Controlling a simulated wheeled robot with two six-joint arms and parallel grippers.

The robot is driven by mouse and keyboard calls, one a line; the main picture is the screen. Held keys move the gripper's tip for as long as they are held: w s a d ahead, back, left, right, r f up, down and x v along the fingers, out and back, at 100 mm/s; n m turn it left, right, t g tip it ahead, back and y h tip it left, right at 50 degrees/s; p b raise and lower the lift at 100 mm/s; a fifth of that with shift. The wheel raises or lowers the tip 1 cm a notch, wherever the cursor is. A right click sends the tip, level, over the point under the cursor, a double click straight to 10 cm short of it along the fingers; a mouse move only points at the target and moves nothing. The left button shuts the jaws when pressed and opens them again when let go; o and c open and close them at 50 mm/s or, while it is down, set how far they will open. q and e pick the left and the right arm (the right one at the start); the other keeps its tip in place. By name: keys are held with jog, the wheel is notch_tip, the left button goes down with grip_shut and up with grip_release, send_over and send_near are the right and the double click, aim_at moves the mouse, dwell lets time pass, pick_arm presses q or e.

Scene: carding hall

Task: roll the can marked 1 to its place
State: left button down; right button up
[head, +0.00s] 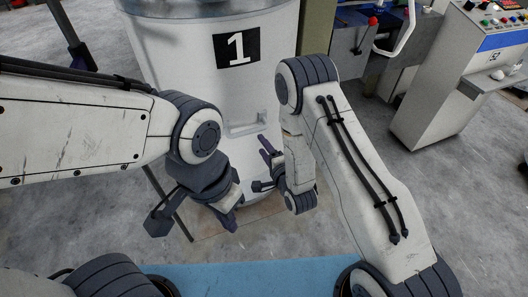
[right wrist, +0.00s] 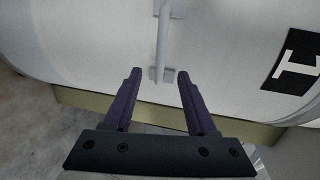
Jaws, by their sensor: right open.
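The can marked 1 (head: 175,65) is a large white drum with a black number plate (head: 236,47), standing upright in front of me. A pale handle (head: 247,128) is fixed low on its side. My right gripper (head: 266,150) is in front of the can near the handle. In the right wrist view its purple fingers (right wrist: 158,73) are apart, with the upright handle bar (right wrist: 163,40) ahead between them; they do not grip it. My left gripper (head: 226,220) hangs lower, near the can's base; its finger gap is hidden.
A blue strip (head: 250,278) lies on the floor in front of me. Bare concrete floor (head: 75,215) shows at the left.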

aim_at(253, 132)
jog(key=shift+w, duration=0.1)
jog(key=x, duration=1)
jog(key=shift+w+a, duration=0.1)
jog(key=shift+w, duration=0.05)
grip_shut()
dwell(1.3)
